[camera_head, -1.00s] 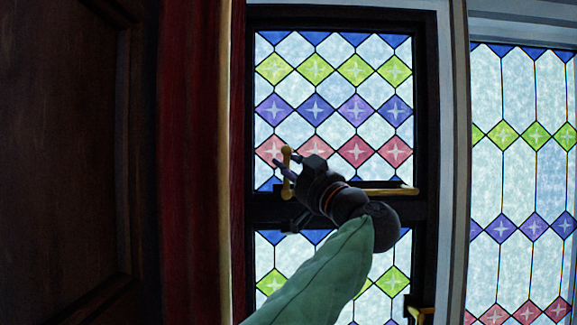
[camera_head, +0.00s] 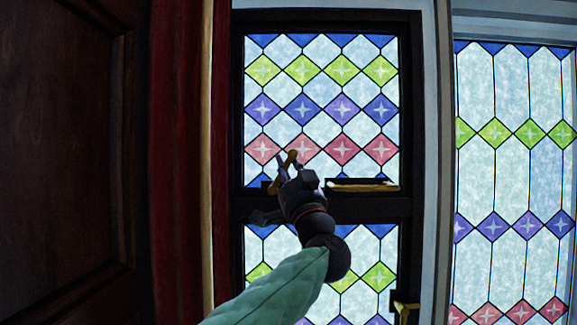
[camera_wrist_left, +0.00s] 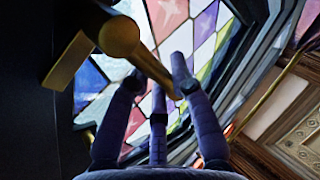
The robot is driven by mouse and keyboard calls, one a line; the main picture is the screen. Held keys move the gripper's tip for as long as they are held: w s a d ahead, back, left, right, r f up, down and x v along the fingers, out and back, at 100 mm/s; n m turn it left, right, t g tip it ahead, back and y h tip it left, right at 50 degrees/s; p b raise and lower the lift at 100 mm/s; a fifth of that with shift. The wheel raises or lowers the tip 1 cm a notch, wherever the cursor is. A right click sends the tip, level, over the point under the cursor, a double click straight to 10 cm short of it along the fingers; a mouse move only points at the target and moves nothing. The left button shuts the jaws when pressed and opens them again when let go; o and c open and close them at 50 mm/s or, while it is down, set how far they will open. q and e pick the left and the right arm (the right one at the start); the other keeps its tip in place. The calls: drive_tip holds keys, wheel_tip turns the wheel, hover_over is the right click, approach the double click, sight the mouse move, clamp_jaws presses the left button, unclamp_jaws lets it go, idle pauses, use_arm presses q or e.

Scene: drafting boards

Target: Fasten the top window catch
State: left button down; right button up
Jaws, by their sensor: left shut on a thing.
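The top window catch is a brass lever with a rounded knob. In the head view its brass (camera_head: 292,156) shows at the fingers of my left gripper (camera_head: 286,163), slanting at the left part of the dark middle rail. In the left wrist view the catch (camera_wrist_left: 120,38) has its knob at upper left, and its shaft runs down to the right between the fingers of my left gripper (camera_wrist_left: 168,80). The gripper is shut on this shaft. The catch's pivot is partly hidden by the gripper in the head view. My right gripper is not in view.
A horizontal brass bar (camera_head: 362,186) lies along the rail to the right of my gripper. Another brass fitting (camera_head: 405,308) is on the frame at lower right. A red curtain (camera_head: 178,170) and dark wood panel (camera_head: 70,150) stand at left.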

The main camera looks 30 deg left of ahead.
use_arm(q)
drive_tip(key=m+t+h, duration=0.1)
drive_tip(key=m, duration=0.1)
drive_tip(key=f+m+t+h, duration=0.1)
drive_tip(key=m+t, duration=0.1)
drive_tip(key=m, duration=0.1)
drive_tip(key=d+m+t+h, duration=0.1)
drive_tip(key=m+t+h, duration=0.1)
drive_tip(key=shift+w+f+m, duration=0.2)
drive_tip(key=shift+w+m, duration=0.1)
drive_tip(key=shift+w, duration=0.05)
drive_tip(key=shift+w+d+f+m+t+h+b, duration=0.2)
drive_tip(key=shift+f+m+t+h+b, duration=0.35)
drive_tip(key=shift+m+h, duration=2)
drive_tip(key=shift+w+d+f+m+t+h+b, duration=0.2)
drive_tip(key=shift+f+m+t+h, duration=0.65)
drive_tip(key=shift+m+h, duration=1.7)
drive_tip(key=shift+d+f+m+t+h+b, duration=0.35)
drive_tip(key=shift+f+m+t+h, duration=0.35)
drive_tip(key=shift+m+h, duration=1.85)
drive_tip(key=shift+f+m+y, duration=0.15)
drive_tip(key=shift+m+y, duration=0.4)
drive_tip(key=shift+m, duration=0.4)
drive_tip(key=c, duration=1.3)
unclamp_jaws()
drive_tip(key=shift+c, duration=0.2)
drive_tip(key=shift+a, duration=0.1)
